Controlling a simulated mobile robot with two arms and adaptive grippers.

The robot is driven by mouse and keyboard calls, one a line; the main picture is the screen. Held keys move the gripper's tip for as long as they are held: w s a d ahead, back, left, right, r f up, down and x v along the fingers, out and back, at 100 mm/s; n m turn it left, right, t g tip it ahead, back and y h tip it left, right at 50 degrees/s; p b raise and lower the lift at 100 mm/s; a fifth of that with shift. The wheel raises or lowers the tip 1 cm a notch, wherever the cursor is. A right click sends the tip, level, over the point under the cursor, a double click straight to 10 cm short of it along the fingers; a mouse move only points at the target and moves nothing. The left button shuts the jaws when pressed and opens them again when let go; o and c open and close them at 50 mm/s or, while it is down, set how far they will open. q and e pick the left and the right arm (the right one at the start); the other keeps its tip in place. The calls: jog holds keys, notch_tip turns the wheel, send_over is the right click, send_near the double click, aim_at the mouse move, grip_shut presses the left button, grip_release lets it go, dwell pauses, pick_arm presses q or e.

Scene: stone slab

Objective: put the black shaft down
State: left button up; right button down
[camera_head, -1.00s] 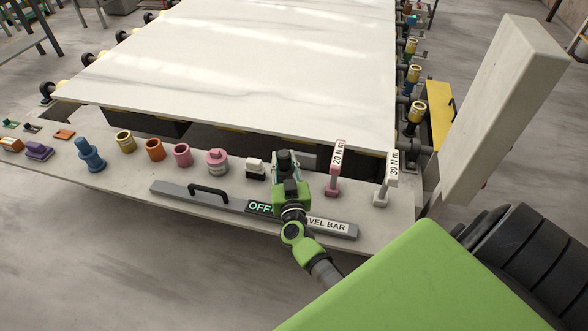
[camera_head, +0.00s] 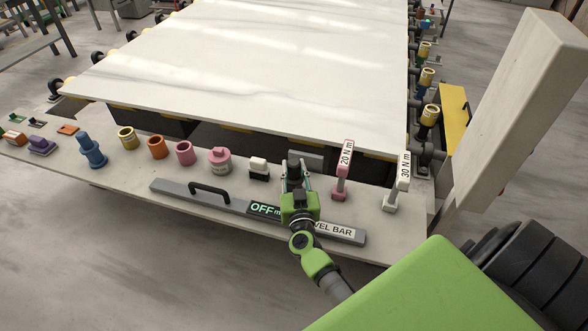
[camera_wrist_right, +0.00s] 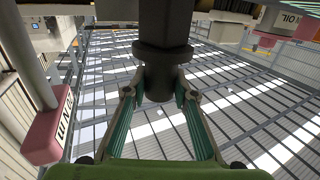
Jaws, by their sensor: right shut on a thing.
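The black shaft (camera_wrist_right: 165,50) stands upright between the fingers of my right gripper (camera_wrist_right: 159,95) in the right wrist view. It has a wider collar above the fingertips, and its lower end sits between them. In the head view my right gripper (camera_head: 296,180) is shut on the shaft, over the front ledge (camera_head: 120,172) behind the level bar. The shaft is mostly hidden there by the gripper. I cannot tell whether its lower end touches anything. My left gripper is out of view.
The level bar (camera_head: 175,187) lies along the ledge front. The pink 20 N m tool (camera_head: 341,190) and white 30 N m tool (camera_head: 391,203) stand right of the gripper. A black-and-white piece (camera_head: 259,172) and pink container (camera_head: 219,160) stand left. The stone slab (camera_head: 250,60) lies behind.

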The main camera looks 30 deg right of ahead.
jog(key=shift+s+f, duration=0.2)
jog(key=shift+f, duration=0.25)
jog(key=c, duration=1.7)
grip_release()
jog(key=shift+a+f, duration=0.1)
jog(key=shift+f, duration=0.15)
jog(key=shift+s, duration=0.1)
jog(key=shift+r, duration=0.5)
jog(key=v, duration=1.1)
jog(key=shift+s+a+r, duration=0.1)
jog(key=shift+s+r, duration=0.1)
jog(key=shift+r, duration=0.05)
